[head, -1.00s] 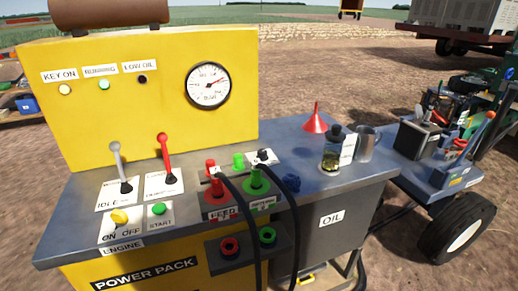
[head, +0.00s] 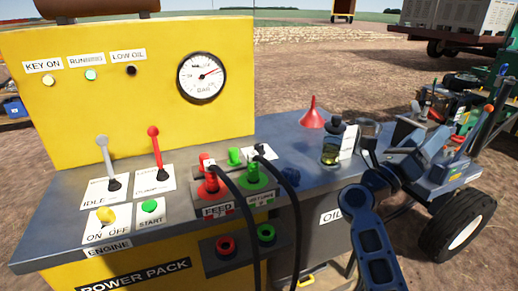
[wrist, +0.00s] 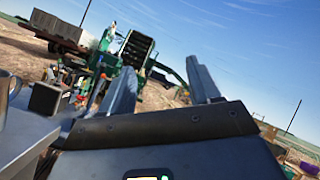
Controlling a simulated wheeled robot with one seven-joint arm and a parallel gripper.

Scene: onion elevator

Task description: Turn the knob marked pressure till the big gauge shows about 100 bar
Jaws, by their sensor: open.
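The big gauge (head: 202,77) is a round white dial on the yellow panel. No knob's label reads clearly as pressure. My gripper (head: 408,148) is right of the bench, near the oil bottle and mug, away from both knobs. In the wrist view its two fingers (wrist: 160,90) stand apart with nothing between.
Black hoses (head: 287,205) rise from the red and green couplings and hang over the front edge. Two levers (head: 156,150) stand at the left.

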